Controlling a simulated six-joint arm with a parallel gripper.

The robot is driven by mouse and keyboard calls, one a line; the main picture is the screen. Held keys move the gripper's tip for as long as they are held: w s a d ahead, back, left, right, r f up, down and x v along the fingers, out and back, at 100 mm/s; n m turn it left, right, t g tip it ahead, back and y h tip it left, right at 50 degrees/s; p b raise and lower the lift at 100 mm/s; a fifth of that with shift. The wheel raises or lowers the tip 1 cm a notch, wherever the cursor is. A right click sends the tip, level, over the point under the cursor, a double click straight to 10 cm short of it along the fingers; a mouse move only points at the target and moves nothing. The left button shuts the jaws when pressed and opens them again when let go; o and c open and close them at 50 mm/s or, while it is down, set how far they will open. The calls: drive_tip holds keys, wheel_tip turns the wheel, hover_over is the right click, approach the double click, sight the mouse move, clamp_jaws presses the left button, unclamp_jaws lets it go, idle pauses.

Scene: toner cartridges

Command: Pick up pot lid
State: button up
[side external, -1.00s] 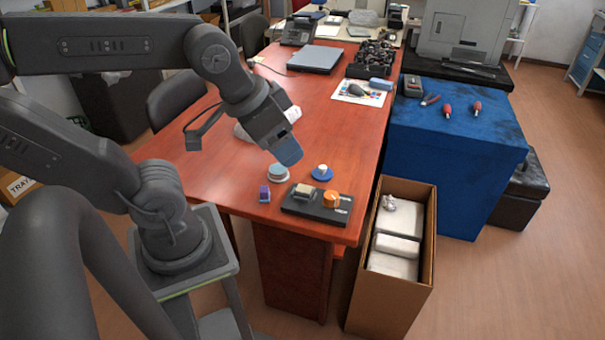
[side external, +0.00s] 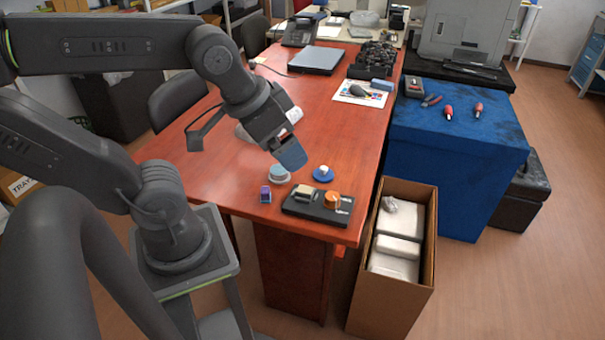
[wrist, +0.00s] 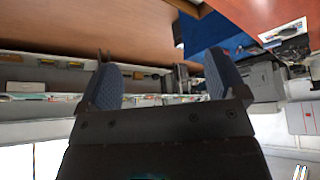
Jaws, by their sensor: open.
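The pot lid (side external: 323,174) looks like a small blue disc with a white knob, lying flat on the red-brown desk (side external: 225,160). A small round pale container with a grey-blue top (side external: 280,174) stands just left of it; I cannot tell whether it is the pot. My gripper (side external: 293,160) is above the desk, up and to the left of the lid in the picture and apart from it. In the wrist view my gripper (wrist: 163,78) shows two blue padded fingers spread apart with nothing between them. I cannot make out the lid in the wrist view.
A black tray (side external: 317,211) with an orange knob (side external: 332,200) and a tan block (side external: 303,193) lies near the desk's front edge. A small purple box (side external: 265,194) is left of it. An open cardboard box (side external: 360,285) stands right of the desk. The desk left of the purple box is clear.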

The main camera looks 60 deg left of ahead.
drive_tip(key=shift+o, duration=0.7)
drive_tip(key=n+g+y, duration=0.2)
drive_tip(key=n+y, duration=0.1)
drive_tip(key=n, duration=0.6)
hover_over(324, 168)
drive_tip(key=s+d, duration=0.2)
wheel_tip(324, 168, down, 30)
drive_tip(key=shift+w+r, duration=0.15)
drive_tip(key=shift+r, duration=0.05)
drive_tip(key=shift+a+x, duration=0.15)
drive_tip(key=shift+x, duration=1.35)
drive_tip(key=shift+a+x, duration=0.2)
drive_tip(key=shift+x, duration=1.35)
drive_tip(key=shift+r, duration=0.1)
